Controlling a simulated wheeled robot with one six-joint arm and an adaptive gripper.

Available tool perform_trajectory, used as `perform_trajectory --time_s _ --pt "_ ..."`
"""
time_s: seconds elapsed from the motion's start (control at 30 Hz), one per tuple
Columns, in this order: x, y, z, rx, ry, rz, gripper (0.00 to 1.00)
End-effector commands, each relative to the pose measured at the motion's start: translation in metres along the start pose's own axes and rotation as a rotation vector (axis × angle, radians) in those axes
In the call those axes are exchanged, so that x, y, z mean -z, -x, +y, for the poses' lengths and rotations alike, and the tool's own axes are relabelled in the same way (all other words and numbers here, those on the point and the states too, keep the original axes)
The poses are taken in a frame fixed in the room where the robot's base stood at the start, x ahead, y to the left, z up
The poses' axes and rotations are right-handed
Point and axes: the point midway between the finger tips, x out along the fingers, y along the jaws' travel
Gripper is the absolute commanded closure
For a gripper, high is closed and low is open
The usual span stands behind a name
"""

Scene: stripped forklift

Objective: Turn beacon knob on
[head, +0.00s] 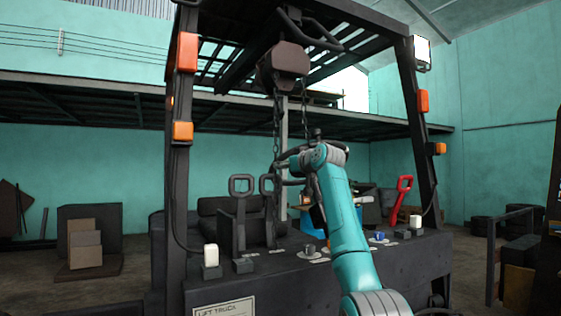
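The forklift's dark console (420,262) crosses the lower middle of the view. Small controls sit on its top: a dark knob (309,249) on a pale plate left of my arm, and a blue knob (379,236) just right of it. No label is readable, so I cannot tell which is the beacon knob. My teal arm rises from the bottom and bends at the wrist above the console. My gripper (289,167) is partly hidden by the wrist, dark against the background, well above the knobs and apart from them. Its finger opening cannot be made out.
Black loop-handled levers (240,210) stand left of my arm; a red-handled lever (401,200) stands at right. Posts and the overhead guard (350,15) frame the space. A dark block with chains (285,62) hangs above my wrist. White-topped switches (211,256) flank the console.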

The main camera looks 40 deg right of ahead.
Motion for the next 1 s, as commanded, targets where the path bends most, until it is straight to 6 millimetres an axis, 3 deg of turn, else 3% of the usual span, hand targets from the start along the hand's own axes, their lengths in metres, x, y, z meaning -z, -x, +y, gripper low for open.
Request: perform_trajectory --time_s 0.1,0.33,1.0 --pt "0.009 -0.003 -0.018 0.009 -0.01 0.063 0.36" --pt "0.02 -0.004 -0.038 0.018 -0.026 0.139 0.36" --pt "0.022 -0.003 -0.041 0.019 -0.029 0.156 0.36"
